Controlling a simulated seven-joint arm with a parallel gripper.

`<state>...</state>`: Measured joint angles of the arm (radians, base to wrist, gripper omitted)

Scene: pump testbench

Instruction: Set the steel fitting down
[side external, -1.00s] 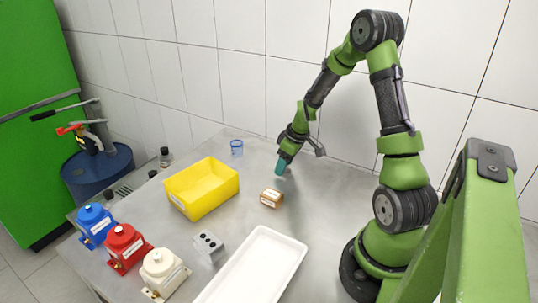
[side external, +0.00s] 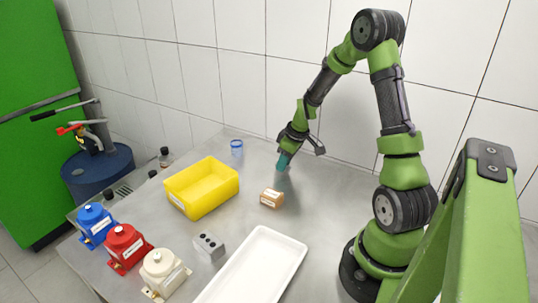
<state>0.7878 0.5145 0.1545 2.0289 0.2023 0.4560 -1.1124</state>
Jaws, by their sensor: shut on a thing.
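My gripper (side external: 283,163), with teal fingers, points down close above the bare steel table top, behind the small cardboard box. Its fingers are shut on the steel fitting, which is too small and too much covered by the fingers to make out. I cannot tell whether the fitting touches the table.
The steel table (side external: 335,205) is clear around my gripper. A small cardboard box (side external: 271,198), yellow bin (side external: 203,190), blue-rimmed cup (side external: 236,148), white tray (side external: 252,272) and grey block with holes (side external: 208,246) stand nearby. Blue (side external: 95,223), red (side external: 126,247) and cream (side external: 163,271) pumps stand front left.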

